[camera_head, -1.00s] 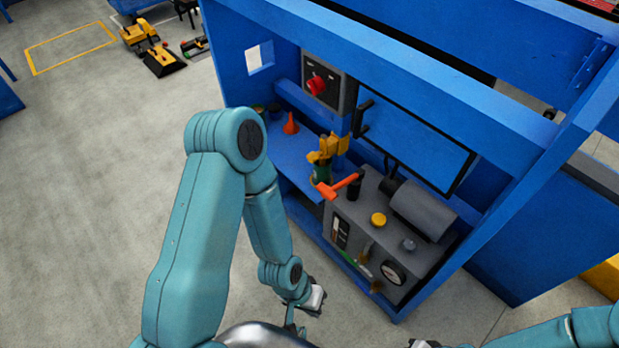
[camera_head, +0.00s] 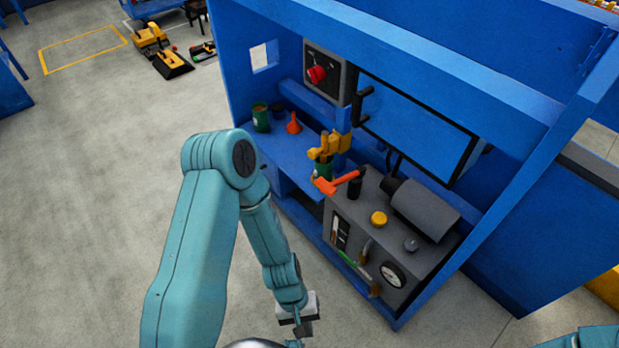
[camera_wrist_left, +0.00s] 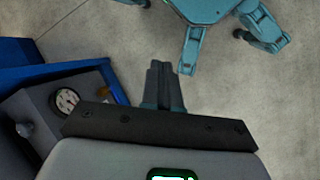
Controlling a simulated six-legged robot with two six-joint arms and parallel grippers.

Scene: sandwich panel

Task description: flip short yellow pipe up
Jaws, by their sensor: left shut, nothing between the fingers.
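I cannot tell which is the short yellow pipe. My left gripper (camera_head: 304,330) is left of and below the box in the picture, apart from it. In the left wrist view, the left gripper's fingers (camera_wrist_left: 158,68) are together and empty over grey floor. My right gripper is out of view.
The grey box (camera_head: 435,258) carries a yellow knob (camera_head: 378,219), a gauge (camera_head: 393,274) and a green strip (camera_head: 352,264). An orange-red hammer (camera_head: 337,183) lies at its back left. The blue frame (camera_head: 232,75) encloses the bench. Open floor lies left.

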